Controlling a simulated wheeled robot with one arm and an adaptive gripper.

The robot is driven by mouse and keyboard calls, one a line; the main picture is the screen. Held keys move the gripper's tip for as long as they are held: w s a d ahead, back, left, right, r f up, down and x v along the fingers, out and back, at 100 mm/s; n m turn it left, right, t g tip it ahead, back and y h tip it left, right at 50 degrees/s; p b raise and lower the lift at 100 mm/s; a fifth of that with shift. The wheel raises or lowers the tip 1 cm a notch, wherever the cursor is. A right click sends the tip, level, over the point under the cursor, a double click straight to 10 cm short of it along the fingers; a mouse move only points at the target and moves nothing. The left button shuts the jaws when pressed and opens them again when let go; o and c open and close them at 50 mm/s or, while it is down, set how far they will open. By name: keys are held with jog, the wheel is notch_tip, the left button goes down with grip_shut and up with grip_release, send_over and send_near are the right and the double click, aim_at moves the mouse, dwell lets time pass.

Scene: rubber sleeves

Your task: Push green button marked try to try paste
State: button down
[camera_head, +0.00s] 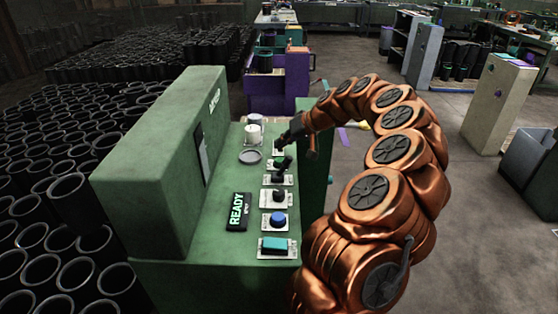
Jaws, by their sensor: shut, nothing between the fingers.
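A green machine (148,190) stands in front of me with a row of controls on its sloping panel. A teal rectangular button (274,244) sits at the near end of the row. The labels are too small to read, so I cannot tell which is marked try. The gripper partly hides the farthest control, and I cannot tell whether it touches anything.
A black sign reads READY (237,211). A white cup (253,134) and grey disc (250,156) are on the panel. Black sleeves (72,190) fill the left floor; the right floor is partly clear.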

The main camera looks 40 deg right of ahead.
aim_at(282, 159)
jog(key=shift+f+b, duration=0.55)
jog(key=shift+f, duration=0.65)
jog(key=shift+f+b, duration=0.85)
jog(key=shift+b, duration=0.2)
dwell(1.2)
jog(key=shift+r, duration=0.85)
jog(key=shift+r+p, duration=0.3)
jog(key=shift+r, duration=2.2)
jog(key=shift+a, duration=0.1)
